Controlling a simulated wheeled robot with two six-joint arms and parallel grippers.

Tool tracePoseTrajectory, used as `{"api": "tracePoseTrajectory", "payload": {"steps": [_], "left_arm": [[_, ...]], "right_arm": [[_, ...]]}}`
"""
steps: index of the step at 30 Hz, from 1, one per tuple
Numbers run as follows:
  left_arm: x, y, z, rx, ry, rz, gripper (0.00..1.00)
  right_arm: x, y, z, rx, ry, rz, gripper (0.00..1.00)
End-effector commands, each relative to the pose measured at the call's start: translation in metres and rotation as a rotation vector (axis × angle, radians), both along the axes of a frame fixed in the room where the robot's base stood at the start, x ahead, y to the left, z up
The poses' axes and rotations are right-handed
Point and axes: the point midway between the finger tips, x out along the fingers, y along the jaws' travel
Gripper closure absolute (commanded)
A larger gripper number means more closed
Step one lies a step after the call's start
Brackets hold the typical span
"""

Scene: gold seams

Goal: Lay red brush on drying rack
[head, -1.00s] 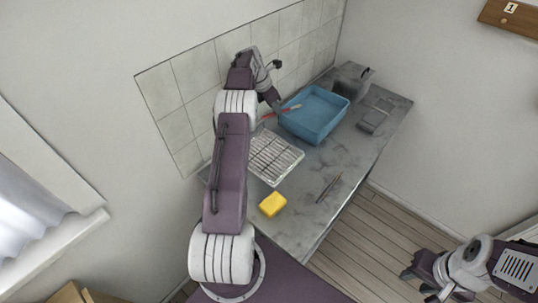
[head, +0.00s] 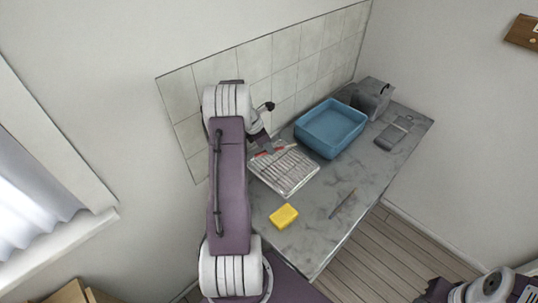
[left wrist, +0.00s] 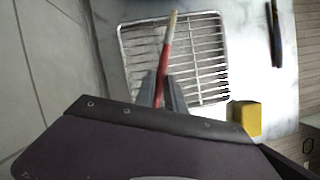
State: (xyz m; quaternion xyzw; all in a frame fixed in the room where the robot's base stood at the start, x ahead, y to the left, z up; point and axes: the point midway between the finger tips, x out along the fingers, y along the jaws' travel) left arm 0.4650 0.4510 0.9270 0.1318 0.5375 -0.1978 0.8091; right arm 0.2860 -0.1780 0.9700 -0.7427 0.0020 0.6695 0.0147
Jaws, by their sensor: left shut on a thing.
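The red brush (left wrist: 165,58) is held between the fingers of my left gripper (left wrist: 163,92) in the left wrist view, its pale tip pointing away from the gripper. The wire drying rack (left wrist: 200,52) lies behind the brush in that view. In the head view the drying rack (head: 288,171) lies on the counter, and my left gripper (head: 266,150) is at its back left part with a bit of red showing there. I cannot tell whether the brush touches the rack. Only part of my right arm shows at the lower right, and its fingers are not visible.
A blue basin (head: 331,130) stands behind and right of the rack on the grey counter (head: 375,165). A yellow sponge (head: 284,216) lies in front of the rack, with a dark thin tool (head: 342,204) to its right. A grey box (head: 372,97) stands at the far end.

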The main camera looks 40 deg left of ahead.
Motion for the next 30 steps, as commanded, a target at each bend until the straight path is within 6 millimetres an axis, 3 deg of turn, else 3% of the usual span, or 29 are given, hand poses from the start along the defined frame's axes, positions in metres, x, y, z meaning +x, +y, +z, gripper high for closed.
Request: {"api": "tracePoseTrajectory", "payload": {"steps": [8, 17, 18, 20, 30], "left_arm": [[0.000, -0.001, -0.039, -0.002, 0.002, 0.001, 1.00], [0.000, 0.000, -0.042, 0.000, 0.001, 0.001, 1.00], [0.000, 0.000, -0.043, 0.000, 0.001, 0.001, 0.83], [0.000, 0.000, -0.042, 0.000, 0.001, 0.001, 0.66], [0.001, 0.000, -0.039, 0.001, 0.001, 0.001, 0.64]], "right_arm": [[0.000, 0.000, 0.000, 0.000, 0.000, 0.000, 0.64], [0.000, 0.000, -0.001, 0.000, 0.000, 0.000, 0.64], [0.000, 0.000, -0.001, 0.000, 0.000, 0.000, 0.64], [0.000, 0.000, -0.001, 0.000, 0.000, 0.000, 0.64], [0.000, 0.000, 0.000, 0.000, 0.000, 0.000, 0.64]]}}
